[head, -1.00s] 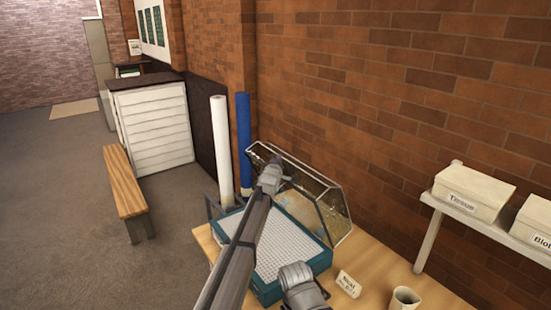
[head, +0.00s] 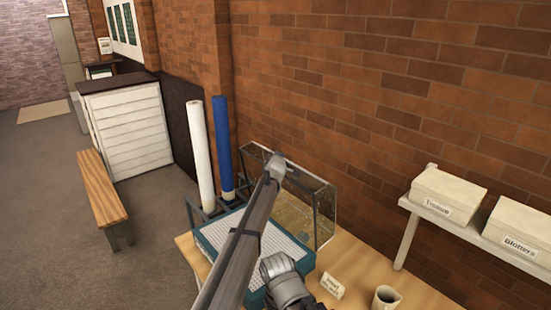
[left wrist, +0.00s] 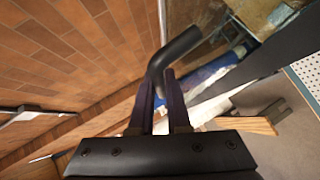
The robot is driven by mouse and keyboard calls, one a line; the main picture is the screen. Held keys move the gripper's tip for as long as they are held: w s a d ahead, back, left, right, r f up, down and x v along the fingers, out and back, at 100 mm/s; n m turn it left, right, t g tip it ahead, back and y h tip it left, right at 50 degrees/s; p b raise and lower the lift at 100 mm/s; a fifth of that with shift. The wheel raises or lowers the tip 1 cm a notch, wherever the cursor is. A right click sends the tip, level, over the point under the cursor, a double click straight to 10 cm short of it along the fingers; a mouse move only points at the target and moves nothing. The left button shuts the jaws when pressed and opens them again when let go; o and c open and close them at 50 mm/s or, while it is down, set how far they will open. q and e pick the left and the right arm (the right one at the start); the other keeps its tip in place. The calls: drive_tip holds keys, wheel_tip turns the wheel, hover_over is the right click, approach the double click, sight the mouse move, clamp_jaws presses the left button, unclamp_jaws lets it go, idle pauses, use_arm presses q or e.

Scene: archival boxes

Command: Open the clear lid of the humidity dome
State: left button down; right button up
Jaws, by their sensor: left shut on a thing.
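The humidity dome has a teal base (head: 207,243) with a white perforated tray (head: 232,222), standing on the wooden table. Its clear, dark-edged lid (head: 318,205) is raised and stands steeply at the wall side of the base. My left gripper (head: 276,165) is at the lid's upper edge. In the left wrist view my left gripper (left wrist: 160,84) is shut on a black bent handle (left wrist: 182,44). My left arm hides part of the lid and tray. My right gripper does not show.
A white roll (head: 200,155) and a blue roll (head: 222,145) stand beyond the base. A small label card (head: 333,285) and a cup (head: 386,298) are on the table (head: 355,272). A wall shelf (head: 470,232) holds white boxes, right.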

use_arm(q)
drive_tip(key=shift+s, duration=0.1)
drive_tip(key=c, duration=0.9)
unclamp_jaws()
drive_tip(key=shift+s, duration=0.1)
drive_tip(key=p+v, duration=0.2)
drive_tip(key=v, duration=0.5)
drive_tip(key=shift+s+r, duration=0.2)
drive_tip(key=shift+s, duration=0.1)
drive_tip(key=shift+f, duration=0.1)
